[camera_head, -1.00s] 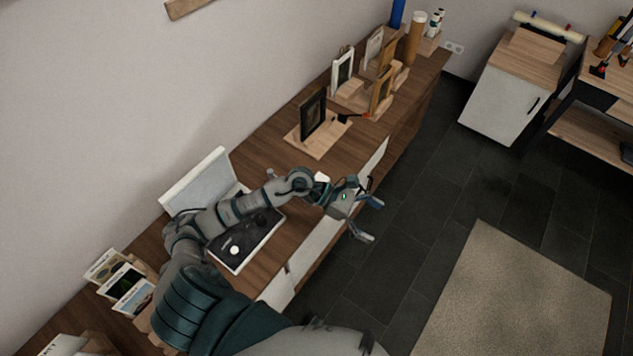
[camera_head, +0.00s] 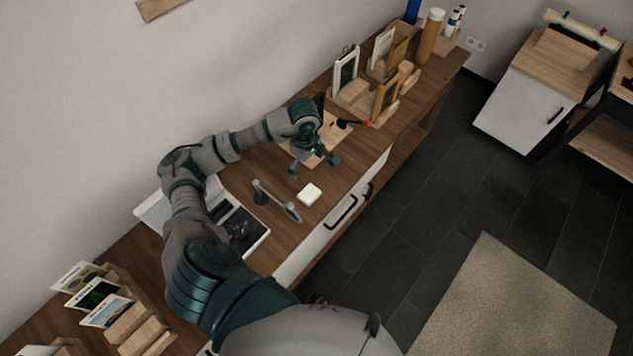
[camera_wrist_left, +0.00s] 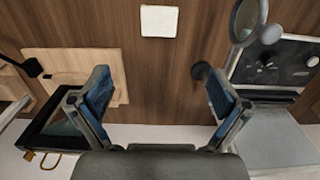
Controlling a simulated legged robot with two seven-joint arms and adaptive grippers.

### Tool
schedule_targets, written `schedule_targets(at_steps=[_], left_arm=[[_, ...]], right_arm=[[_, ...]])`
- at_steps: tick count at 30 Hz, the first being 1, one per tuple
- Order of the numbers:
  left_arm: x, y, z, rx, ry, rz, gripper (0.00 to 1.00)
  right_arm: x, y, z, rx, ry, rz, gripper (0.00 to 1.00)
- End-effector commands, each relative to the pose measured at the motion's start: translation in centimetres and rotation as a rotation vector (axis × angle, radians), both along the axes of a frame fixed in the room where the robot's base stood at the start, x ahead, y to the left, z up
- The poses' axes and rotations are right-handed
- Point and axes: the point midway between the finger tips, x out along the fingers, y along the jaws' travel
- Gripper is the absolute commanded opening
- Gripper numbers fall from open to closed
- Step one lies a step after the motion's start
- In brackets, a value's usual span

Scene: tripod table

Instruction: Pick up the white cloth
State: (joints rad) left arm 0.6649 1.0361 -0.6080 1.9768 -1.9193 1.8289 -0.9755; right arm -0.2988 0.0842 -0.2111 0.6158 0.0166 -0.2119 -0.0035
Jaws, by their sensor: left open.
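The white cloth (camera_head: 309,194) is a small folded square lying flat on the wooden table top near its front edge. In the left wrist view the cloth (camera_wrist_left: 159,21) lies at the top middle, beyond the fingertips and centred between them. My left gripper (camera_head: 314,165) is above the table, a little behind the cloth and apart from it. In the left wrist view its two blue-padded fingers (camera_wrist_left: 157,85) are wide apart with nothing between them. My right gripper is not in view.
A grey stand with a round head (camera_head: 278,201) is just left of the cloth. A dark panel (camera_head: 241,232) lies further left. A wooden board (camera_head: 334,134) with a dark frame is behind the gripper. Picture frames (camera_head: 346,70) stand at the far right end. Drawer handles (camera_head: 341,213) are below the front edge.

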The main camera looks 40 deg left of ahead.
Motion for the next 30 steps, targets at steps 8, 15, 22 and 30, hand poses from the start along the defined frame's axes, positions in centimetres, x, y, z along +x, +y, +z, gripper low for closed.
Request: schedule_targets(at_steps=[8,15,22,30], left_arm=[[-0.3,0.0,-4.1,0.006,0.010,0.000,1.00],[0.0,0.5,-9.9,0.000,0.008,0.000,1.00],[0.0,0.3,-12.3,0.001,0.005,-0.001,1.00],[0.0,0.2,-15.7,0.004,0.007,0.001,1.00]], right_arm=[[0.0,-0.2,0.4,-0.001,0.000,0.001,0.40],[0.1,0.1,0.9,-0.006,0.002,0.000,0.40],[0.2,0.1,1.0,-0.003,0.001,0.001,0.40],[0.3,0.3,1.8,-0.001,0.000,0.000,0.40]])
